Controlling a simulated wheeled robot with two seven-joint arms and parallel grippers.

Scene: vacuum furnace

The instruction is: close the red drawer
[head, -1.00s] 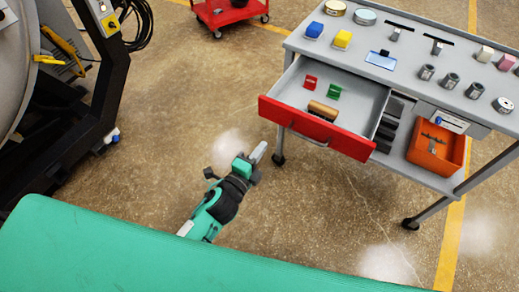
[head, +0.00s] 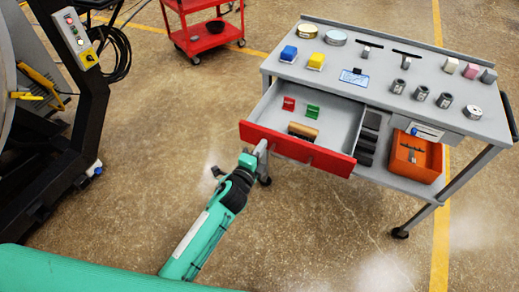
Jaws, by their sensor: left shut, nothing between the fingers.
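The red drawer (head: 298,149) is pulled out from the grey workbench (head: 383,87). Its red front faces me, and inside lie a red piece (head: 289,103), a green piece (head: 313,111) and a tan and black brush-like object (head: 303,131). My left gripper (head: 261,149) is shut and empty, with its tip at the left part of the drawer's front. I cannot tell whether it touches the front. My right gripper is not in view.
Blue and yellow blocks, cylinders and round tins stand on the benchtop. An orange bin (head: 416,158) sits on the shelf right of the drawer. A red cart (head: 207,34) stands behind. Dark machine framing (head: 75,110) is at left. The floor before the bench is clear.

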